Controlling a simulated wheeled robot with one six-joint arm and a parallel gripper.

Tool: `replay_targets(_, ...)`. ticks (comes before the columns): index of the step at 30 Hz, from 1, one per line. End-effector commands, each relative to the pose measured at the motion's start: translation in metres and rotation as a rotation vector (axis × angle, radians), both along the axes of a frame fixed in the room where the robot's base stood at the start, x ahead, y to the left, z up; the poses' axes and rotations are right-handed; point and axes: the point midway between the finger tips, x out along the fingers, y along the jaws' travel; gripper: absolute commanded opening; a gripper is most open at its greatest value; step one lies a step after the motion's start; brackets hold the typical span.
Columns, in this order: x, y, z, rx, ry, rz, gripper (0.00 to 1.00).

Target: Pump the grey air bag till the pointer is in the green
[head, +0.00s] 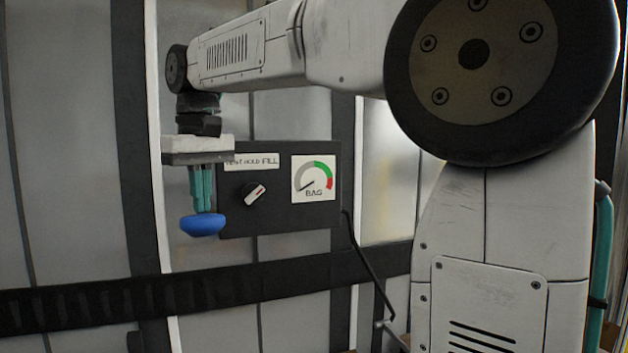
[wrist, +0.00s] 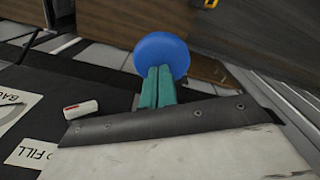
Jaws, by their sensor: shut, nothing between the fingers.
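My gripper (head: 203,207) points down with its teal fingers shut and empty, just over a round blue knob (head: 202,226). In the wrist view the fingertips (wrist: 160,72) overlap the blue knob (wrist: 162,52); I cannot tell whether they touch it. The dark control box (head: 285,222) carries a gauge (head: 313,178) marked BAG. Its pointer aims to the lower left, in the grey part, away from the green arc at the top. A white selector (head: 255,194) with a red mark points up and right, toward the FILL end of its label. I cannot make out the grey air bag for certain.
A black hose (head: 369,262) runs down from the box's right side. A dark horizontal band (head: 90,301) crosses the pale ribbed wall below the box. In the wrist view, brown boxes (wrist: 105,35) stand beyond the blue knob.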

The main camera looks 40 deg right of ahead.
Motion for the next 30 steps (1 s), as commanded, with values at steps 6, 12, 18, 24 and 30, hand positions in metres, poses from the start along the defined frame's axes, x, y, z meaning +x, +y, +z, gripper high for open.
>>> replay_targets(6,0.000,0.000,-0.014,0.000,0.001,0.000,0.00)
replay_targets(12,0.000,0.000,-0.026,0.000,0.001,0.000,0.00)
replay_targets(18,0.000,0.000,-0.038,0.000,0.002,0.000,0.00)
replay_targets(24,0.000,0.000,-0.045,0.000,0.001,0.000,0.00)
replay_targets(30,0.001,0.000,-0.040,-0.001,-0.001,0.000,0.00)
